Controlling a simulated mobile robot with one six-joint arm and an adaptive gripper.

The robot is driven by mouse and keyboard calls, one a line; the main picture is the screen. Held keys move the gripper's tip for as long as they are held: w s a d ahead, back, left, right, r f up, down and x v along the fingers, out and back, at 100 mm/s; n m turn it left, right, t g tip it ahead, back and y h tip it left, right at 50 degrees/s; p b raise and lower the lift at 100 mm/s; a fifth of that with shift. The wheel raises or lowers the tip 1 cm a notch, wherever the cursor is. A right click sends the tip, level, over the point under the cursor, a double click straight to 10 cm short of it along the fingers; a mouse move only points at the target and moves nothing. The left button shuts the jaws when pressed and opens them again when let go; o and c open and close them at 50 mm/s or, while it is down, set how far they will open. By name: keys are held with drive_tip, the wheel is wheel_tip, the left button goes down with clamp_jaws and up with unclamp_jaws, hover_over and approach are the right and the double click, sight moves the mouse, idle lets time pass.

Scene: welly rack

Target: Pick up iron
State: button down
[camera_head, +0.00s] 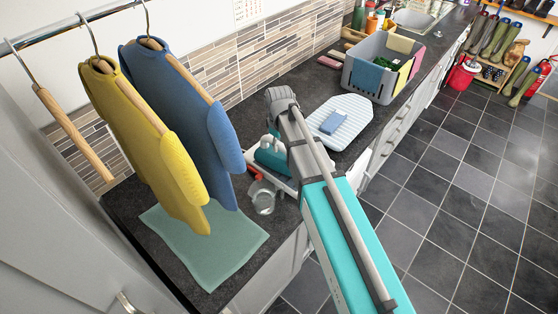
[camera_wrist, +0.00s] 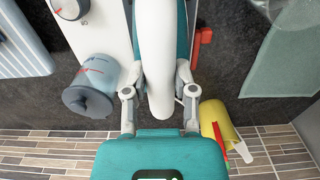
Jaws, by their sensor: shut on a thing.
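The iron (camera_head: 272,157) is teal with a pale part and sits on or just over a white base (camera_head: 284,184) on the dark counter; whether it touches the base is unclear. In the head view my arm hides much of it. In the wrist view the iron (camera_wrist: 158,65) shows a long white handle over a teal body. My gripper (camera_wrist: 159,92) has one finger on each side of the white handle and is shut on it. The teal gripper body covers the lower middle of that view.
A striped ironing board (camera_head: 348,109) with a blue block (camera_head: 333,122) lies behind. A clear jug (camera_head: 263,198) and red item (camera_head: 255,173) are close by. Jumpers (camera_head: 178,105) hang over a green cloth (camera_head: 215,255).

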drive_tip(key=shift+r, duration=0.2)
idle(0.4)
wheel_tip(320, 180, up, 2)
drive_tip(key=p, duration=0.2)
drive_tip(key=shift+r+p, duration=0.1)
drive_tip(key=shift+p, duration=0.2)
drive_tip(key=s+d+r+p, duration=0.4)
drive_tip(key=s+r+p, duration=0.7)
drive_tip(key=s, duration=0.2)
drive_tip(key=shift+s, duration=0.2)
drive_tip(key=c, duration=1.1)
unclamp_jaws()
clamp_jaws()
drive_tip(key=shift+f, duration=0.2)
